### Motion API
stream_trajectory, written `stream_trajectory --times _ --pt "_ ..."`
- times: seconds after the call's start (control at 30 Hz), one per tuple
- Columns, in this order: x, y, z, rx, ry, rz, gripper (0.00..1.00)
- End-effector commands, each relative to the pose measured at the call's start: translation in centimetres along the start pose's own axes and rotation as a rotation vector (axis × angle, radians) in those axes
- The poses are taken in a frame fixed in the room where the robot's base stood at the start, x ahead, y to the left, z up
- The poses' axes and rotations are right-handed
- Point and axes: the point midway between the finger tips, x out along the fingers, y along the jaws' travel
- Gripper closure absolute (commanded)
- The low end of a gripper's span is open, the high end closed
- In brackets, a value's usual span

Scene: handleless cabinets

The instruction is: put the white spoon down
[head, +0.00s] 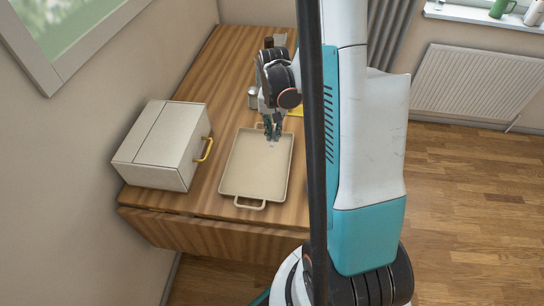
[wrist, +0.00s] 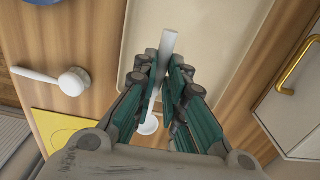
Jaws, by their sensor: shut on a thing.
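The white spoon (wrist: 170,42) is between the fingers of my gripper (wrist: 164,72) in the wrist view. Its handle sticks out beyond the fingertips, and its rounded end shows back between the fingers; the fingers hide part of its middle. My gripper is shut on it. In the head view my gripper (head: 272,137) is over the far part of a beige tray (head: 254,180). The spoon is too small to make out clearly there. I cannot tell whether it touches the tray, which also shows in the wrist view (wrist: 215,45).
A white box (head: 160,145) with a yellow handle (head: 206,150) stands left of the tray. A grey canister (head: 253,98) and a yellow flat thing (head: 296,111) are behind it. Another white long-handled thing (wrist: 72,81) lies on the wood. The tray's near part is empty.

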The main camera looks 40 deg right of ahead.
Motion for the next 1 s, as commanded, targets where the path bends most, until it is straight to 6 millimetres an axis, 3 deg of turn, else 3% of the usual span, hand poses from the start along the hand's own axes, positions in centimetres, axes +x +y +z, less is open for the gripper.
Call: stream_trajectory --times 0.1,0.23,0.53,0.8,1.0 --pt "3.3 0.0 0.0 -0.001 0.000 0.000 1.00" --pt "5.6 0.0 0.0 -0.001 0.000 0.000 1.00" --pt "7.6 0.0 0.0 -0.001 0.000 0.000 1.00" --pt "11.2 0.0 0.0 -0.001 0.000 0.000 1.00" --pt "11.1 0.0 0.0 -0.001 0.000 0.000 1.00"
